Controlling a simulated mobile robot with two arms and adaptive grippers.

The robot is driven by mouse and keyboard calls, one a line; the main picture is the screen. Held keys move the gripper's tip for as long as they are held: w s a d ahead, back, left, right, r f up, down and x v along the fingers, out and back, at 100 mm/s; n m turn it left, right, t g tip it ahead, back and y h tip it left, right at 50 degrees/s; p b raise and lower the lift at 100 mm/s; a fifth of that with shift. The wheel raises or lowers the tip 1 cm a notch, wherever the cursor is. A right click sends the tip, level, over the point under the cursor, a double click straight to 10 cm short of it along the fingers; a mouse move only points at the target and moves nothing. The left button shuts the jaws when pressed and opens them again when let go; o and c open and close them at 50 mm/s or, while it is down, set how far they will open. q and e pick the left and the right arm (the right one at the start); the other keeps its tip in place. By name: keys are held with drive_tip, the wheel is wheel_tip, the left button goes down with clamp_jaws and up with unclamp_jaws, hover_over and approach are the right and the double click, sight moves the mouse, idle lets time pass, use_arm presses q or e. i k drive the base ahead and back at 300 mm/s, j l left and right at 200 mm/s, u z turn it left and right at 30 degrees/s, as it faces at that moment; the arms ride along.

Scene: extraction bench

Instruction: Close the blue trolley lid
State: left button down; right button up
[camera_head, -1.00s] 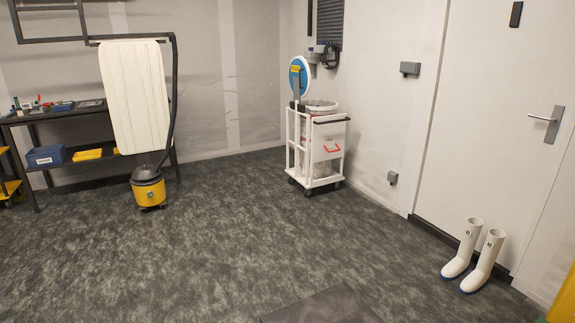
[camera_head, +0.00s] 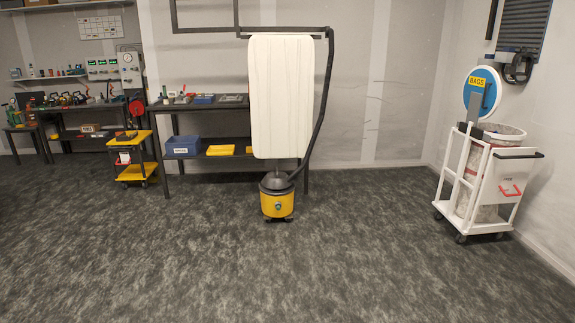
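A white trolley (camera_head: 446,193) on castors stands at the right, by the right wall. Its round blue lid (camera_head: 476,97), with a white rim and a yellow "BAGS" label, is raised upright above the back of the trolley. A lined bag or bin (camera_head: 492,135) with an open top sits inside the trolley frame. Neither of my grippers shows in the head view.
A dark bench (camera_head: 168,150) and a yellow cart (camera_head: 133,170) stand at the left. The carpet in front is clear.

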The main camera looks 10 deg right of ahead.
sight(482, 95)
drive_tip(key=i+z, duration=0.15)
drive_tip(key=i, duration=0.45)
drive_tip(key=i+z, duration=0.15)
drive_tip(key=i, duration=0.5)
drive_tip(key=i+j+z, duration=0.15)
drive_tip(key=i, duration=0.45)
drive_tip(key=i+j+z, duration=0.15)
drive_tip(key=i, duration=0.45)
